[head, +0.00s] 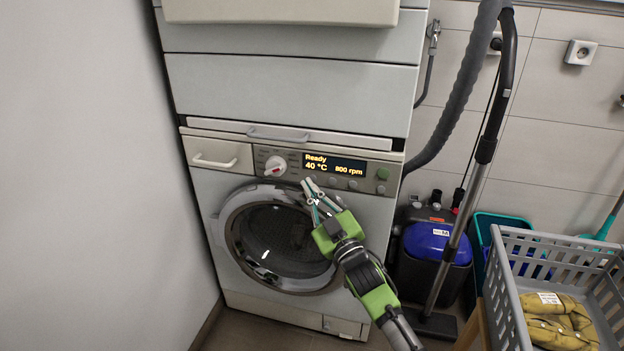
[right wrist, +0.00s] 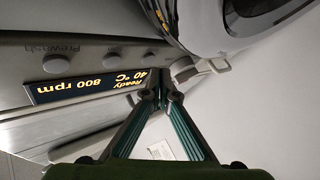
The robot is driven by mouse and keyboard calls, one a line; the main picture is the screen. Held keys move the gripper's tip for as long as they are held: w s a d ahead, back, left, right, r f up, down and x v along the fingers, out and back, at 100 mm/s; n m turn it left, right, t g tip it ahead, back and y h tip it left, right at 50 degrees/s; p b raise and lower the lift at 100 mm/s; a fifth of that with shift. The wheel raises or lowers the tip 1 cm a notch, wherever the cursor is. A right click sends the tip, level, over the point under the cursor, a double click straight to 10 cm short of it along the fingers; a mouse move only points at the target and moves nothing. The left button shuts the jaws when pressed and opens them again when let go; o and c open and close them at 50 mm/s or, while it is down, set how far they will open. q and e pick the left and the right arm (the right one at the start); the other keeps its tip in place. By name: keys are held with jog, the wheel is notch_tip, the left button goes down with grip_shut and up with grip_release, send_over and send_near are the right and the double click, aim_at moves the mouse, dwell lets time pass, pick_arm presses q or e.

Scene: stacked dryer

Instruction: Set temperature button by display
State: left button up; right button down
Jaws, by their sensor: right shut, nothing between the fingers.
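The washing machine's display (head: 335,164) is lit and reads Ready, 40 °C and 800 rpm. It appears upside down in the right wrist view (right wrist: 85,86). A row of small round buttons sits along its lower edge, with one button (head: 334,181) near the middle and another (head: 353,184) to the right. In the right wrist view, buttons show at the left (right wrist: 57,62) and middle (right wrist: 115,52). My right gripper (head: 307,184) is shut and empty. Its fingertips are near the display's lower left corner; contact with a button cannot be told. My left gripper is not in view.
The program dial (head: 275,166) is left of the display, and the round door (head: 235,240) is below. A vacuum cleaner (head: 433,245) and a grey laundry basket (head: 510,300) with folded cloth stand at the right. A wall borders the left.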

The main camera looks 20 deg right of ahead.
jog(key=shift+w+d, duration=0.1)
jog(key=shift+w, duration=0.05)
jog(key=shift+w+d, duration=0.15)
jog(key=shift+w, duration=0.1)
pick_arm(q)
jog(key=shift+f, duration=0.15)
pick_arm(e)
jog(key=shift+w+d, duration=0.2)
jog(key=shift+w, duration=0.1)
dwell(0.6)
jog(key=shift+s, duration=0.1)
jog(key=shift+s+a, duration=0.25)
pick_arm(q)
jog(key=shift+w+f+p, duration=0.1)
jog(key=shift+p, duration=0.25)
pick_arm(e)
jog(key=shift+s+a, duration=0.2)
jog(key=shift+s, duration=0.15)
